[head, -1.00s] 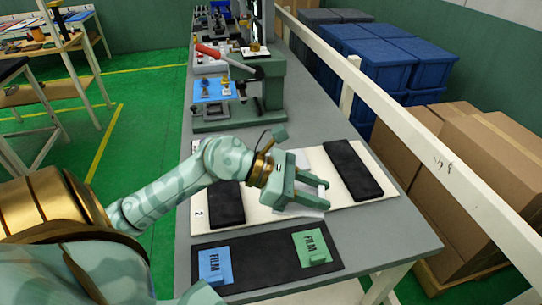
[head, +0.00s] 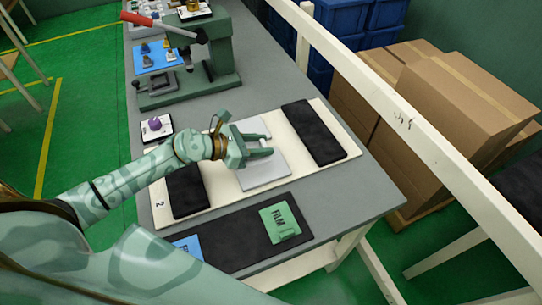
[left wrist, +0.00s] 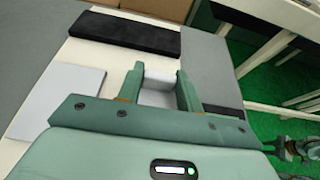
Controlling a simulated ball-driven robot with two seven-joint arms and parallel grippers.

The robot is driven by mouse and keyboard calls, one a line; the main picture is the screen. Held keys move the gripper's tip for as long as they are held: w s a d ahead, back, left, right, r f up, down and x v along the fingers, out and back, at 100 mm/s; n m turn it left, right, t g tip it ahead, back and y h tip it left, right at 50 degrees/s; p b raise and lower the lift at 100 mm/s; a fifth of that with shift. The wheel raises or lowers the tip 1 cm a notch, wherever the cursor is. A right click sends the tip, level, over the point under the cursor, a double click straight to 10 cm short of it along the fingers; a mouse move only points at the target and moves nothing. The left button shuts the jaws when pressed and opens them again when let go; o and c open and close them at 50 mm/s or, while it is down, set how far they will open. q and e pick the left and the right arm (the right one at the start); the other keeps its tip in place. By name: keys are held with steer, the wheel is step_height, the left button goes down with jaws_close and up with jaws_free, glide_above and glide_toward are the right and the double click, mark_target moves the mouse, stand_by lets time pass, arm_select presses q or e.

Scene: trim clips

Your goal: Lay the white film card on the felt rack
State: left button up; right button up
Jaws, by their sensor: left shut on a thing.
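My left gripper (head: 272,145) is over the middle of the cream board, its fingers shut on a small white part of the white film card, which shows between them in the left wrist view (left wrist: 158,93). In the head view a pale flat piece (head: 266,172) shows on the near side of the gripper, more pale surface on its far side; whether these are one piece is hidden by the gripper. The black felt rack (head: 235,252) lies nearer, at the table's front, bearing a green FILM card (head: 280,221) and a blue card (head: 187,245).
Black pads lie on the cream board (head: 215,187) left (head: 186,190) and right (head: 314,133) of the gripper. A green press with a red lever (head: 140,19) stands farther back. A white rail (head: 385,95) runs along the right. The felt rack between its two cards is bare.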

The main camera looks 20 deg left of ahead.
mark_target(271, 163)
arm_select(q)
steer(key=f, duration=0.1)
steer(key=w+d+f, duration=0.1)
steer(key=w+f+b, duration=0.1)
steer(key=shift+w+d+f, duration=0.1)
steer(key=shift+d+f, duration=0.25)
steer(key=f, duration=0.1)
steer(key=f+b, duration=0.1)
steer(key=shift+w+d+f, duration=0.2)
steer(key=shift+w+f, duration=0.05)
steer(key=shift+f, duration=0.6)
steer(key=shift+r, duration=0.1)
steer(key=shift+b, duration=0.3)
steer(key=o, duration=0.5)
steer(key=shift+f, duration=0.25)
steer(key=o, duration=0.5)
steer(key=shift+c, duration=0.2)
steer(key=shift+r, duration=0.1)
